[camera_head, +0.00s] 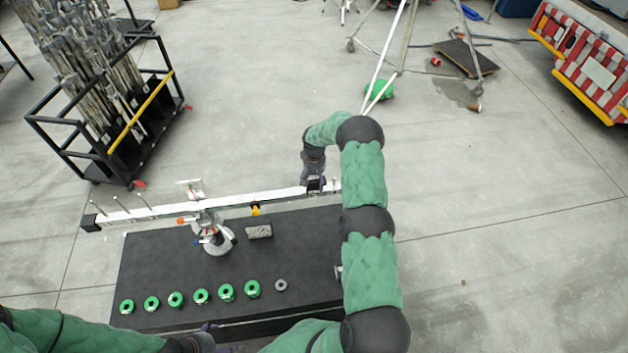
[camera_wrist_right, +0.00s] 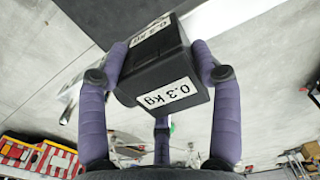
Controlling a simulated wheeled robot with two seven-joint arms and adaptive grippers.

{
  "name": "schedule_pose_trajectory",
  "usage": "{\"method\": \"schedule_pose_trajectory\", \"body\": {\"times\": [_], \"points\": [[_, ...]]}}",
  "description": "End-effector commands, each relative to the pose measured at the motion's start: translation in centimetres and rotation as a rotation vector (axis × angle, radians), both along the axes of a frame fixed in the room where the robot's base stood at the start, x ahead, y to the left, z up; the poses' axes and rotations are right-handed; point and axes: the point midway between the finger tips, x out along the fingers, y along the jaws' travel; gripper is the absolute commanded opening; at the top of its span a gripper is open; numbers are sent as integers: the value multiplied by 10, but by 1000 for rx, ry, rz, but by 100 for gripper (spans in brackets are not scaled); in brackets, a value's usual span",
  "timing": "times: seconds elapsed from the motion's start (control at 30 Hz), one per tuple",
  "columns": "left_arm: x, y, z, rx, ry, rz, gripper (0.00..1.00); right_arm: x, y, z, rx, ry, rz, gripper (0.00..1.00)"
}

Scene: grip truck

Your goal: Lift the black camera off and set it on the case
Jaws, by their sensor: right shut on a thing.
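A black box (camera_wrist_right: 165,65) with white "0.3 kg" labels is between the purple fingers of my right gripper (camera_wrist_right: 160,75) in the right wrist view. No lens shows on it. In the head view this black box (camera_head: 315,184) is at the right end of a long white beam (camera_head: 150,211), under my right gripper (camera_head: 313,176). I cannot tell whether it touches the beam. The large black case (camera_head: 150,262) lies in front of the beam, its right part hidden by my right arm. My left gripper (camera_head: 208,336) is partly visible at the bottom edge, its fingers unclear.
A grey stand (camera_head: 215,240) on the case carries the beam. A grey block (camera_head: 258,231), several green rings (camera_head: 227,291) and a small grey ring (camera_head: 281,285) lie on the case. Thin pegs rise from the beam's left end. A black cart (camera_head: 115,150) stands back left.

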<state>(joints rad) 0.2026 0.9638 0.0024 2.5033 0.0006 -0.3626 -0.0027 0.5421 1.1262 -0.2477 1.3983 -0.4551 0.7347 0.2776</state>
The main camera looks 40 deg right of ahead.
Motion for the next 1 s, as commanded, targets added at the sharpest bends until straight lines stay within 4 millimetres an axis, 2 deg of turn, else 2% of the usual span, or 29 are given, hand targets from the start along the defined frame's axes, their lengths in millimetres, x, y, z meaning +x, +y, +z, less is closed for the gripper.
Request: {"method": "schedule_pose_trajectory", "body": {"times": [1.0], "points": [[0, 0, 4, 0, 0, 0, 86, 1, -5, 22, -7, -6, -2, 41]]}}
